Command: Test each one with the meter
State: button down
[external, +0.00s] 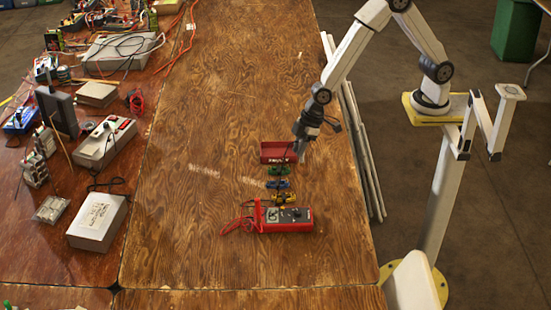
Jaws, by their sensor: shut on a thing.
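A red multimeter (298,226) lies on the wooden table, with a dial and red leads (236,225) looping out at its left. Behind it, small coloured pieces lie in a row: a green one (277,170), a blue one (278,184) and a yellow one (274,197). A red open bin (270,147) stands behind the row. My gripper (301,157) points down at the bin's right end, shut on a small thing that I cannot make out. A thin dark line runs from near it toward the meter; whether it is a lead is unclear.
The left bench is crowded with a grey power box (105,142), a white box (97,222), a dark panel (58,110) and loose cables. The table's middle and far part are clear. Long pale boards (362,150) lean along the table's right edge.

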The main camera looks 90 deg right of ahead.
jog(key=d+f+n, duration=0.2)
jog(key=d, duration=0.3)
jog(key=w+d+f+n+y, duration=0.1)
jog(key=d+f+n, duration=0.1)
jog(key=d, duration=0.4)
jog(key=w+d+f+n+g+y, duration=0.1)
jog(key=d+f+n, duration=0.1)
jog(key=d, duration=0.3)
jog(key=shift+w+d+f, duration=0.2)
jog(key=shift+w+f, duration=0.05)
jog(key=shift+f, duration=0.15)
jog(key=shift+f, duration=0.2)
jog(key=shift+f, duration=2.8)
jog(key=shift+f, duration=0.9)
dwell(1.0)
jog(key=shift+c, duration=0.8)
grip_release()
